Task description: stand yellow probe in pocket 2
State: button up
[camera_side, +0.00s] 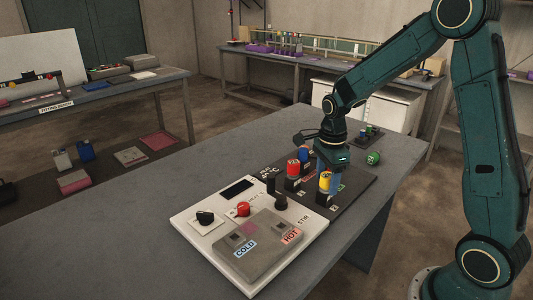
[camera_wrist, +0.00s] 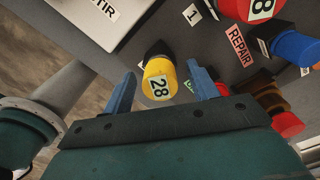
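The yellow probe (camera_side: 325,181) stands upright in a black holder on the dark board, at its near right part. My gripper (camera_wrist: 162,72) is open, with a gap on both sides of the probe. In the side view my gripper (camera_side: 334,182) points down just behind the probe. The "1" label (camera_wrist: 192,14) shows beside the red probe (camera_wrist: 247,10).
A red probe (camera_side: 292,167) and a blue probe (camera_side: 304,154) stand close by on the board. A REPAIR label (camera_wrist: 240,46) lies near them. A white panel (camera_side: 205,232) with knobs and HOT and COLD plates is at left. A green round item (camera_side: 373,158) lies behind right.

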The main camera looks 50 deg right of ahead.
jog(key=shift+r, duration=0.1)
jog(key=shift+r, duration=2.45)
jog(key=shift+r, duration=0.1)
notch_tip(320, 180, up, 14)
jog(key=shift+f, duration=0.2)
jog(key=s+a+f+n+t, duration=0.1)
jog(key=s+a+n+t, duration=0.1)
jog(key=s+a+n, duration=0.3)
jog(key=s+a+f+n+t, duration=0.1)
jog(key=s+a+n+t, duration=0.2)
jog(key=s+n, duration=1.1)
jog(key=a+n, duration=0.2)
jog(key=n, duration=0.3)
jog(key=shift+s+a+t, duration=0.15)
jog(key=shift+a+t, duration=0.1)
jog(key=shift+t, duration=0.05)
